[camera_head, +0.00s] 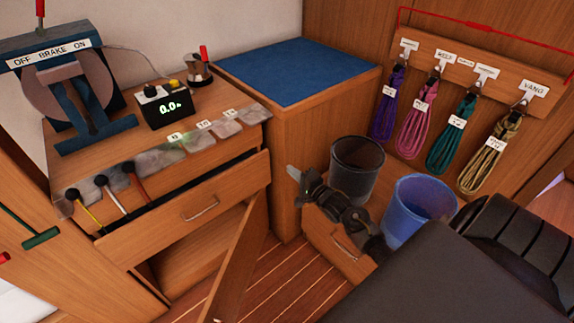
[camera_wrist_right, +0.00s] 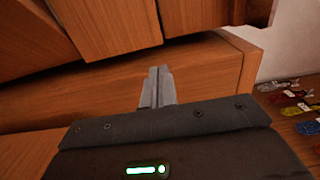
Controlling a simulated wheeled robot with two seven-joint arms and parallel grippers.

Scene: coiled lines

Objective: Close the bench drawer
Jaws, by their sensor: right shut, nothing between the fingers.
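My left gripper is not in view.
A cabinet door (camera_head: 240,265) stands open below the drawer. A blue-topped cabinet (camera_head: 300,72) adjoins the bench. A dark bin (camera_head: 357,170) and a blue bin (camera_head: 418,210) stand near my right arm. Coiled lines (camera_head: 418,130) hang on the right wall.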

